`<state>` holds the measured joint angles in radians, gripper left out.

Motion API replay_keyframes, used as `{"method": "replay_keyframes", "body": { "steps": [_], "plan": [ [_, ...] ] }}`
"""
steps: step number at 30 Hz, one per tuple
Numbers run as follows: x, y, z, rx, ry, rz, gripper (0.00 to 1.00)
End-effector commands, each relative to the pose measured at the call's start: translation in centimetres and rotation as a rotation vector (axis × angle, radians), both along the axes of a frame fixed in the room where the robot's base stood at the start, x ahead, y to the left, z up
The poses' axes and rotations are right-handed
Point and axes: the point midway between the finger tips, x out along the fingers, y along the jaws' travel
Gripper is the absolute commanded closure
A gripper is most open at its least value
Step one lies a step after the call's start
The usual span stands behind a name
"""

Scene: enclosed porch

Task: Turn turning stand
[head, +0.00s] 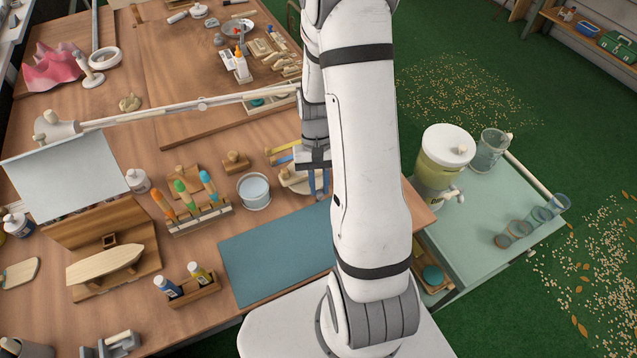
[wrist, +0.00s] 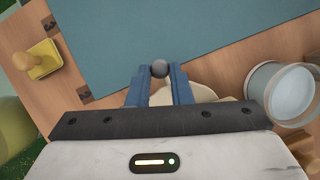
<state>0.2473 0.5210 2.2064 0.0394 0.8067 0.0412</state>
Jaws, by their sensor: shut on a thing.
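The turning stand (head: 297,184) shows in the head view as a pale cream round plate on the wooden table, partly hidden by my gripper and arm. In the wrist view its cream plate (wrist: 200,92) lies below the blue fingers, mostly hidden. A grey ball knob (wrist: 160,68) sits between the fingertips. My gripper (wrist: 160,76) is shut on this knob, pointing down; in the head view the gripper (head: 319,188) is beside my arm. I cannot see how the knob joins the plate.
A blue mat (head: 270,258) lies flat in front of the stand. A jar of pale liquid (head: 254,191) stands close to its left; it shows in the wrist view (wrist: 290,95). A yellow block with a knob (wrist: 40,58) is on the other side. A drinks dispenser (head: 443,160) stands right.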

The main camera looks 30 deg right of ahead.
Motion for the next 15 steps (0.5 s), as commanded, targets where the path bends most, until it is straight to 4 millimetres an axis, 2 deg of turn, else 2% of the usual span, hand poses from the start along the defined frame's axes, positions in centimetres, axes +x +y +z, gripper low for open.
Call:
{"method": "replay_keyframes", "body": {
  "steps": [14, 15],
  "plan": [
    [0.1, -0.11, 0.08, -0.001, -0.003, 0.008, 1.0],
    [0.1, -0.11, 0.08, -0.001, -0.003, 0.008, 0.8]
  ]
}}
